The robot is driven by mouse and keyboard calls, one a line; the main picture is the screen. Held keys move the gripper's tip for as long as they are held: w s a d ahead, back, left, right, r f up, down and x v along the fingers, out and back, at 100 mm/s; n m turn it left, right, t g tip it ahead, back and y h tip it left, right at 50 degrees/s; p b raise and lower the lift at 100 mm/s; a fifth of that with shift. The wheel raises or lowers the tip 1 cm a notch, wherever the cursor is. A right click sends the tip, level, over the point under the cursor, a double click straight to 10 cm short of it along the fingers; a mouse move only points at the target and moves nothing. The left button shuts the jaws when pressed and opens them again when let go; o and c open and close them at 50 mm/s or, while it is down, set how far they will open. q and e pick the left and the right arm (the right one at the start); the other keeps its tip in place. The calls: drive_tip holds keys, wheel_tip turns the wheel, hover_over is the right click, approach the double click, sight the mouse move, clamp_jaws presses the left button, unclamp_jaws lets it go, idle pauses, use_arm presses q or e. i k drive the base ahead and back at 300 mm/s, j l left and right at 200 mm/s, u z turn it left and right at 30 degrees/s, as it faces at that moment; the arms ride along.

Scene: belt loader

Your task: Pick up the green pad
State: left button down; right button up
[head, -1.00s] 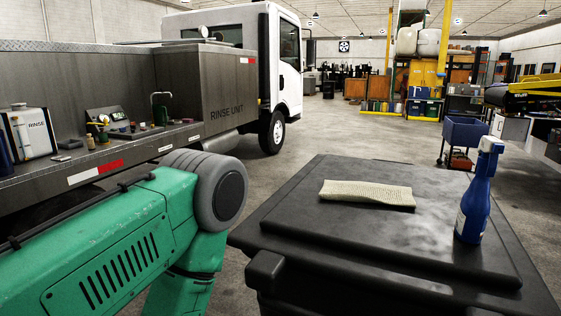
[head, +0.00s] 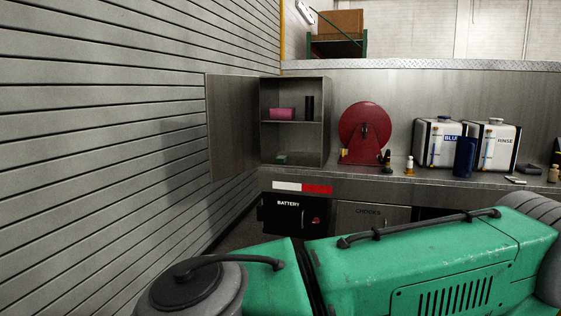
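A small, flat greenish item (head: 281,159) lies on the floor of an open metal cabinet (head: 328,125) in the head view; it is too small to tell surely whether it is the green pad. The cabinet's door (head: 231,128) stands swung open to the left. Neither of my grippers shows.
A pink item (head: 282,113) and dark upright items (head: 309,107) are on the cabinet's shelf. To the right, a red hose reel (head: 364,134), small bottles and two white tanks (head: 494,147) stand on the truck bed. A slatted wall (head: 110,130) closes the left side.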

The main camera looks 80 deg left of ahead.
sight(280, 159)
drive_tip(key=u, duration=2.6)
drive_tip(key=i+j+z, duration=0.2)
drive_tip(key=i, duration=0.5)
